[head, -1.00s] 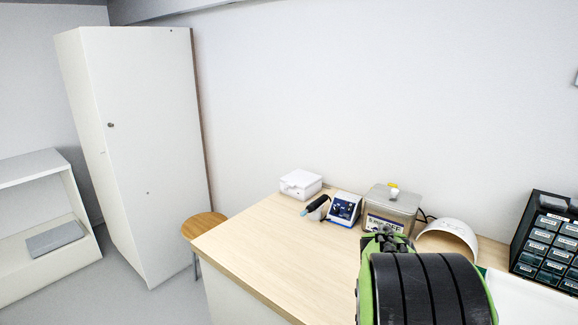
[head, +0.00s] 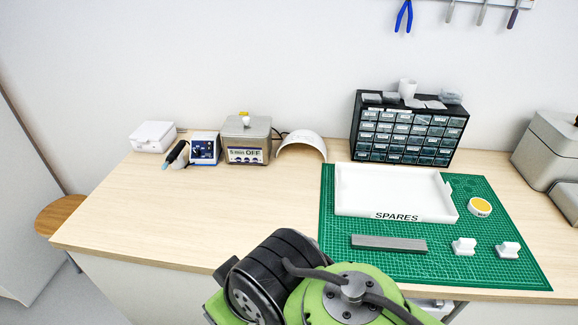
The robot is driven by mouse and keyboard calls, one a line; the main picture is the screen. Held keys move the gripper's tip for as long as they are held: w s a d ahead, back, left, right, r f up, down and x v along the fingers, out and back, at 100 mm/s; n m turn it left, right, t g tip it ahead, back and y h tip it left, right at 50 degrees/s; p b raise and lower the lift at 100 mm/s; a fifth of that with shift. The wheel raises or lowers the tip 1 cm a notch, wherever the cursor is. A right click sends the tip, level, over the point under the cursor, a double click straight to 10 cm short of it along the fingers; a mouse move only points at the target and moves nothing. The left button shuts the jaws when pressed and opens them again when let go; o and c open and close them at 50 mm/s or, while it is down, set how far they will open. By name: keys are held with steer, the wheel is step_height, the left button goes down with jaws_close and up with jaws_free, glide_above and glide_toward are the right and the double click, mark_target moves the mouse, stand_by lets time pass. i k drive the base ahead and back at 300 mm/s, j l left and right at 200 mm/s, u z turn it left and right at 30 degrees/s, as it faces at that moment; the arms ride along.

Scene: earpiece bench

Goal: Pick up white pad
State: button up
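Two small white pieces stand near the front right of the green cutting mat (head: 440,273): a left one (head: 463,246) and a right one (head: 508,250). Each has a raised part on a wider base. I cannot tell whether either is the white pad. A round white container with a yellow top (head: 480,206) sits on the mat behind them. My gripper is not in view; only green and black parts of my arm show at the bottom, in front of the bench.
An empty-looking white tray marked SPARES (head: 395,216) and a grey bar (head: 389,244) lie on the mat. A drawer cabinet (head: 411,127) stands behind. Left are a metal box (head: 247,140), a white arch (head: 302,145) and a blue-fronted device (head: 204,149). The bench's left part (head: 170,210) is clear.

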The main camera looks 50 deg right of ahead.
mark_target(464, 247)
steer(key=z, duration=3.3)
